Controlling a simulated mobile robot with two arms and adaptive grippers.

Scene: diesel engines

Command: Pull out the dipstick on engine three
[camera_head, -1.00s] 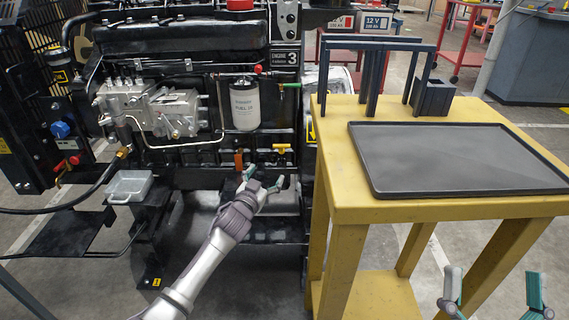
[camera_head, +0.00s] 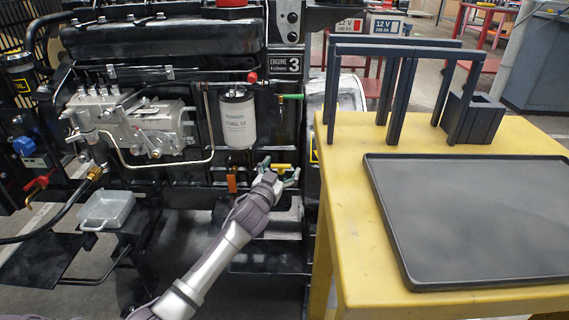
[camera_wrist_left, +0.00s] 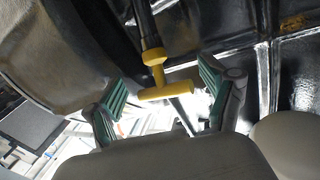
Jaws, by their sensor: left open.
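Engine three (camera_head: 160,40), a black block with an "ENGINE 3" plate (camera_head: 285,65), stands at the left and centre of the head view. The dipstick's yellow T-shaped handle (camera_head: 281,167) is low on its side, below the fuel filter. In the left wrist view the yellow handle (camera_wrist_left: 163,88) sits on a dark tube, its crossbar between the fingers. My left gripper (camera_head: 279,173) is open at the handle. In the left wrist view its teal-padded fingers (camera_wrist_left: 165,85) stand either side of the crossbar, with gaps showing. My right gripper is out of view.
A white fuel filter (camera_head: 238,118), a green-handled valve (camera_head: 291,97), a red knob (camera_head: 252,77) and an orange part (camera_head: 232,184) are close by. The yellow table (camera_head: 345,225) at right carries a black tray (camera_head: 470,220) and a dark rack (camera_head: 390,75).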

